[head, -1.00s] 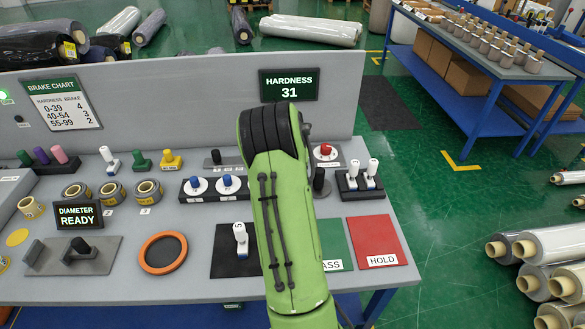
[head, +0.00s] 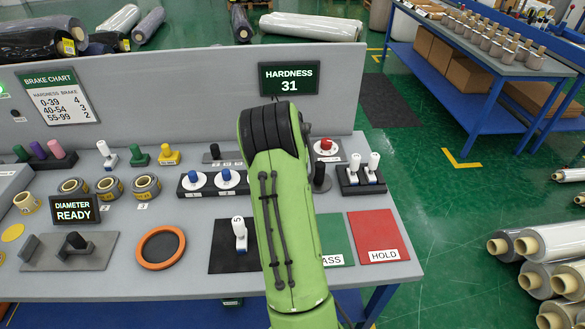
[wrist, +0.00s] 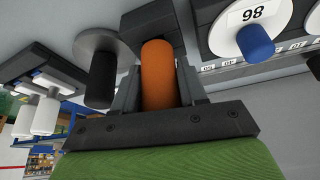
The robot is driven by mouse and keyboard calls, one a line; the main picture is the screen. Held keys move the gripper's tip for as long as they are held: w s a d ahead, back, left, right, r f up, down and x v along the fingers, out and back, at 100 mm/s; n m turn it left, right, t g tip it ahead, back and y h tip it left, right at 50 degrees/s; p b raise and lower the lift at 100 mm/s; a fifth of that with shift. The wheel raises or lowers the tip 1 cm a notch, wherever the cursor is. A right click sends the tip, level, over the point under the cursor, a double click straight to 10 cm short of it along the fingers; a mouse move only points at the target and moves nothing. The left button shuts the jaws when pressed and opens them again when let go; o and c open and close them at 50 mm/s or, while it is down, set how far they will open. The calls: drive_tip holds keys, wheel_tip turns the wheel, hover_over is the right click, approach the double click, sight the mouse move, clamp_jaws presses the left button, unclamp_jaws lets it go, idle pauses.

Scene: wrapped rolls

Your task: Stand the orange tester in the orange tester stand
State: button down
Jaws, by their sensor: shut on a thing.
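The orange tester shows in the wrist view as an upright orange cylinder (wrist: 158,75) between the jaws of my gripper (wrist: 157,95). My gripper is shut on it. A dark block (wrist: 148,22) lies just beyond its far end; I cannot tell whether this is part of the tester or a stand. In the head view my green arm hides the gripper and the tester. I cannot make out the orange tester stand for sure. An orange ring with a dark centre (head: 161,265) lies flat on the bench.
A black knob on a grey disc (wrist: 96,78) and white-handled switches (wrist: 47,112) stand left of my gripper in the wrist view. A blue-knobbed white dial (wrist: 255,40) is to the right. A black mat with a white-handled tool (head: 239,236) and a red HOLD pad (head: 378,235) lie near the front.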

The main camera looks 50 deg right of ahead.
drive_tip(key=shift+f, duration=0.25)
drive_tip(key=c, duration=0.5)
unclamp_jaws()
drive_tip(key=shift+r, duration=0.1)
drive_tip(key=shift+c, duration=0.2)
drive_tip(key=p+v, duration=0.2)
drive_tip(key=v, duration=1.3)
drive_tip(key=shift+r, duration=0.3)
drive_tip(key=shift+s+a, duration=0.1)
drive_tip(key=shift+a, duration=0.1)
